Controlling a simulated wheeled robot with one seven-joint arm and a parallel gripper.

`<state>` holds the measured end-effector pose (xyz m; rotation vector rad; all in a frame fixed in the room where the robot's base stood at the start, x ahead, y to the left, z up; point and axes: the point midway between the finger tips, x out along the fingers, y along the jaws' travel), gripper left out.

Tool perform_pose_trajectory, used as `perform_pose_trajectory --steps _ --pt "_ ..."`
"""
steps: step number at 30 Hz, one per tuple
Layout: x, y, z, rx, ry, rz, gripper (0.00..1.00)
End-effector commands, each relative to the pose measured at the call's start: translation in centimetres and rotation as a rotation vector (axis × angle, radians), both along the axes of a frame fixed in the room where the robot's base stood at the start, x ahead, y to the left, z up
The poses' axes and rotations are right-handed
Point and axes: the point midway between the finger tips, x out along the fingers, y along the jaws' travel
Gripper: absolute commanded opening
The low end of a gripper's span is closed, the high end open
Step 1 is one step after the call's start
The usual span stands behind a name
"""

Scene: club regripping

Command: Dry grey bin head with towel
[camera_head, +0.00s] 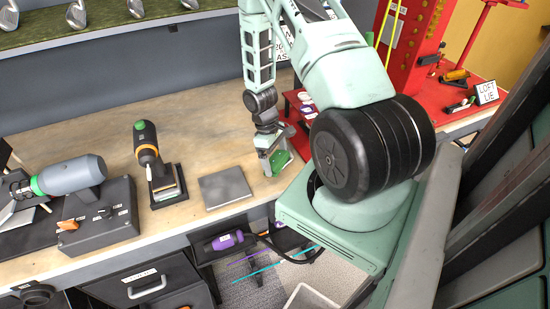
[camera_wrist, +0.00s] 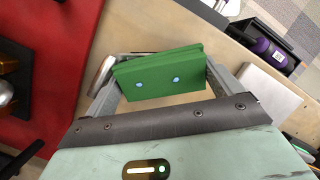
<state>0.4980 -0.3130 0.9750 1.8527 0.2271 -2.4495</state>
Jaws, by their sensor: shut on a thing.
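My gripper (camera_head: 277,163) is low over the wooden bench, near its front edge. Its jaws are shut on a flat green folded piece (camera_wrist: 160,75), which shows two pale blue dots and looks like the towel, though I cannot be sure. The green piece also shows between the fingers in the head view (camera_head: 281,159). A rounded silver metal part (camera_wrist: 103,74) lies at the left finger in the wrist view; I cannot tell whether it is a club head. A pale grey bin (camera_head: 308,297) stands on the floor below the bench, its inside mostly out of view.
A flat grey square (camera_head: 225,187) lies on the bench left of my gripper. An orange-black tool (camera_head: 147,143) and a grey cylinder machine (camera_head: 72,175) stand further left. A red bench (camera_head: 468,101) is at right. Club heads (camera_head: 76,14) line the back shelf.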

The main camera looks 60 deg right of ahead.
Motion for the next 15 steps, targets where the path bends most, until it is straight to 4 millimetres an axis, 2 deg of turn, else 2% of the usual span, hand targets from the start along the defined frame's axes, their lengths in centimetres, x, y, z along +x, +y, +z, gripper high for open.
perform_pose_trajectory --steps 15 --pt "1.2 -0.2 4.6 0.0 0.0 0.001 0.69"
